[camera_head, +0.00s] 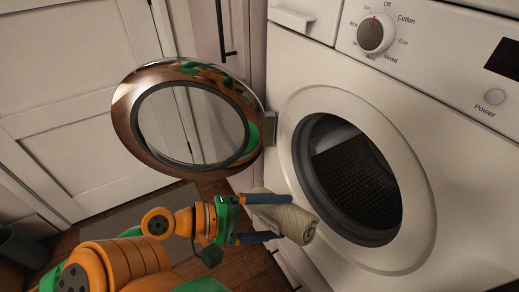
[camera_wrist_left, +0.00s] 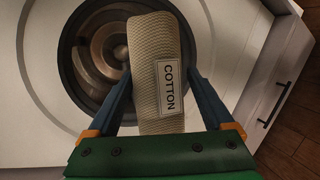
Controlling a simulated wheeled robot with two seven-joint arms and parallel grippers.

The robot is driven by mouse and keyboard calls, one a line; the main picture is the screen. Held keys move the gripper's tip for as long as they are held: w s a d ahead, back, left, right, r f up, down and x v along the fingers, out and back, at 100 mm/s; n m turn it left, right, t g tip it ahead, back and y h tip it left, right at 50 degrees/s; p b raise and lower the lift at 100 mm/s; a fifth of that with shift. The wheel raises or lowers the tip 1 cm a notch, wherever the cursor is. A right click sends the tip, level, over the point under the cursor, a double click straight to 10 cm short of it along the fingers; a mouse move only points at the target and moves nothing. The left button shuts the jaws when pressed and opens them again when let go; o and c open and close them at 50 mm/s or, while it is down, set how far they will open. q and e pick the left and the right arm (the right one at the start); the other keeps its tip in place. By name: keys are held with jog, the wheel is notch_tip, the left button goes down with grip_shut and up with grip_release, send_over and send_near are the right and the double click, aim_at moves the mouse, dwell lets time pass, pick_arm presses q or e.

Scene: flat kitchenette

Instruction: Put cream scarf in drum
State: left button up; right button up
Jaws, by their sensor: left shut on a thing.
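The cream scarf (camera_head: 290,221) is a rolled bundle. My left gripper (camera_head: 262,218) is shut on it, with one blue finger on each side, and holds it in front of the washing machine, just outside and to the lower left of the opening. In the left wrist view the scarf (camera_wrist_left: 153,55) shows a label reading COTTON between the fingers (camera_wrist_left: 160,95). The drum (camera_head: 360,175) is dark and perforated inside the round opening; it also shows behind the scarf in the wrist view (camera_wrist_left: 108,45). My right gripper is not in view.
The round door (camera_head: 122,120) is swung open to the left on its hinge. The washing machine's front (camera_head: 290,90) has a dial (camera_head: 376,34) at the top. White cabinets (camera_head: 60,110) stand behind the door. A dark bin (camera_head: 20,247) is at the lower left.

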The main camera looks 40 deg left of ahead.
pick_arm(q)
jog(key=w, duration=0.1)
jog(key=w+d, duration=0.1)
jog(key=w+b, duration=0.1)
jog(key=shift+w+d+f, duration=0.15)
jog(key=shift+w+f, duration=0.1)
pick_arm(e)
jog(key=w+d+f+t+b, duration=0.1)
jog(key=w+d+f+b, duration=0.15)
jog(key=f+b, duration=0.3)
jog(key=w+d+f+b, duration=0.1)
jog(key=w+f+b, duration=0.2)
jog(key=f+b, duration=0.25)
pick_arm(q)
jog(key=w+d+f+b, duration=0.1)
jog(key=w+d, duration=0.2)
jog(key=w, duration=0.7)
jog(key=w+d+f+b, duration=0.2)
jog(key=w+d, duration=0.2)
jog(key=w, duration=0.6)
jog(key=w+d+f+b, duration=0.2)
jog(key=w+d, duration=0.2)
jog(key=w, duration=0.6)
jog(key=shift+f, duration=0.25)
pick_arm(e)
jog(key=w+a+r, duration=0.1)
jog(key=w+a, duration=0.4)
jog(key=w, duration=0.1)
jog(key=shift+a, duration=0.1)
